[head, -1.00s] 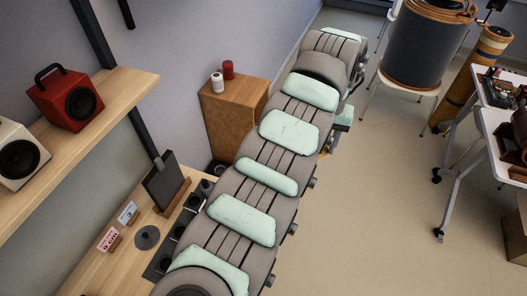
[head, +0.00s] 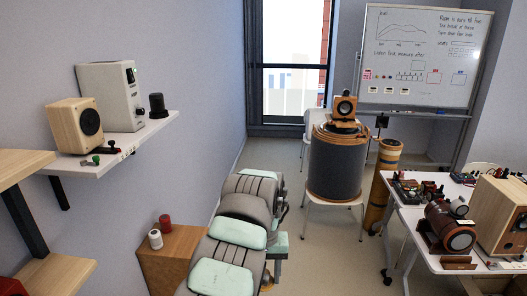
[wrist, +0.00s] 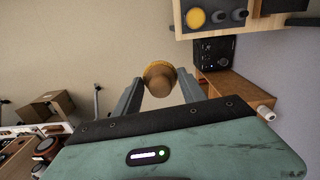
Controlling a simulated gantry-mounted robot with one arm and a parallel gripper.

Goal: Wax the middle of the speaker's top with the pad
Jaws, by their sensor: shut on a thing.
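In the wrist view my gripper (wrist: 161,88) is shut on a round brown piece with a tan rim, which I take to be the pad (wrist: 160,80). Its working face and any contact with a surface are hidden. A brown wooden cabinet (head: 160,273) stands at the lower left of the head view, beside my arm. It looks like the wooden box (wrist: 238,92) in the wrist view, right of my fingers. I cannot tell for sure whether it is the speaker. My gripper is hidden in the head view.
A shelf (head: 120,150) holds small speakers at left. A crowded table (head: 405,230) is at right. Floor between is open.

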